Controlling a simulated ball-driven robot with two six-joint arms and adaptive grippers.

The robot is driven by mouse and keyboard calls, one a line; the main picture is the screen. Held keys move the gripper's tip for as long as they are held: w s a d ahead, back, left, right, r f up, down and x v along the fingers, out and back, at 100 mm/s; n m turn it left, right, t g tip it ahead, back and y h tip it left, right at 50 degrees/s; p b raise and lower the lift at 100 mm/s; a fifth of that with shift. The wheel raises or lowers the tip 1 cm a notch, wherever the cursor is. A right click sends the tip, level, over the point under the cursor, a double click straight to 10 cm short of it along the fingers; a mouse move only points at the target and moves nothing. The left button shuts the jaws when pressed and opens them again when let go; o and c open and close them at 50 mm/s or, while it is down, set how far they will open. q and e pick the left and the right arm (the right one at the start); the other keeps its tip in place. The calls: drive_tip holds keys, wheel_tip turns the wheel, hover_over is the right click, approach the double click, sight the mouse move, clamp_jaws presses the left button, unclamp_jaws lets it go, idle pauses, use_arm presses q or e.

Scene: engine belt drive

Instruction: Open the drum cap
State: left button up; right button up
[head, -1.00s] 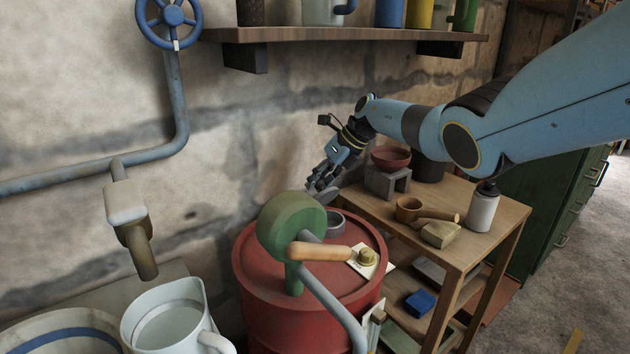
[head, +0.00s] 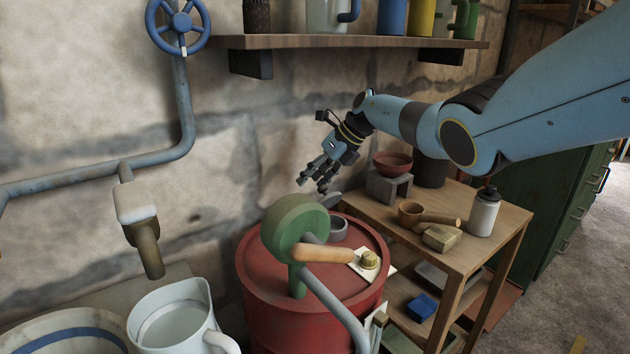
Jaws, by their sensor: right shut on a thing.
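The red drum (head: 262,262) stands at the centre below me. A round grey collar (head: 338,229) sits on its top near the back edge. A grey disc, which looks like the drum cap (head: 331,201), is tilted up behind the collar, clear of its opening. My right gripper (head: 313,184) is just above and left of the disc. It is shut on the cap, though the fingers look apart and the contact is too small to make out. My left gripper is not in view.
A green crank pump (head: 295,225) with a wooden handle (head: 322,253) stands on the drum in front of the collar. A wooden table (head: 505,215) with bowls is at right. A white jug (head: 172,325) and a pipe spout are at left.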

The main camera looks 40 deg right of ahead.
drive_tip(key=shift+o, duration=0.3)
drive_tip(key=shift+w+a+r, duration=0.15)
drive_tip(key=shift+a+r, duration=0.2)
drive_tip(key=v, duration=1.2)
drive_tip(key=shift+s+a, duration=0.2)
